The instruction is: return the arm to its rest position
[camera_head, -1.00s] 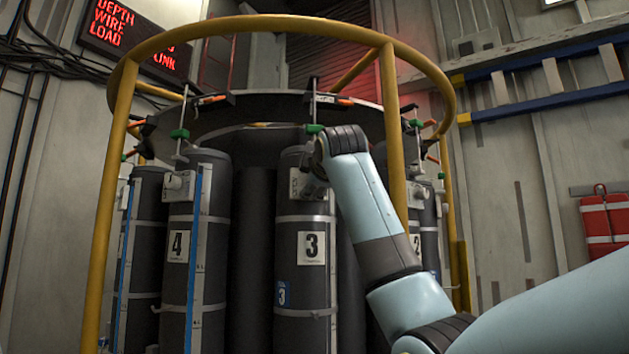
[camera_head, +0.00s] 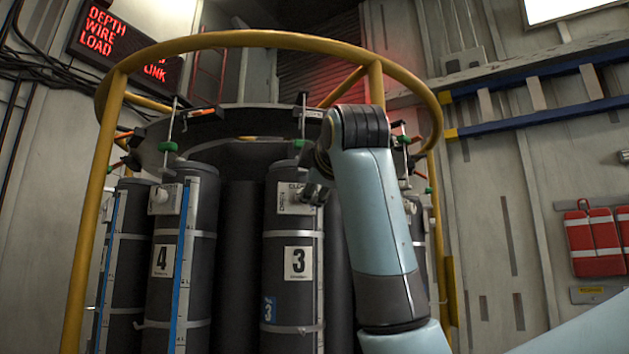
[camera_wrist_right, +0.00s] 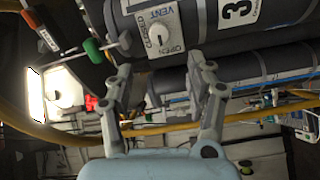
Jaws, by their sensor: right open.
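My right arm (camera_head: 375,220) rises from the bottom right of the head view, its dark wrist joint in front of the rosette. My right gripper (camera_head: 318,188) is partly hidden behind that wrist, near the valve of the grey bottle marked 3 (camera_head: 292,255). In the right wrist view my right gripper (camera_wrist_right: 162,72) is open, with nothing between its fingers. Beyond the fingertips shows bottle 3's white vent plate and knob (camera_wrist_right: 158,35), labelled open and closed. The knob looks apart from the fingers. My left gripper is not in view.
A yellow ring frame (camera_head: 240,40) with upright posts surrounds the bottles, close to my right arm. A bottle marked 4 (camera_head: 160,285) stands left of bottle 3. Red packs (camera_head: 595,240) hang on the right wall. A red-lettered display (camera_head: 105,35) is at upper left.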

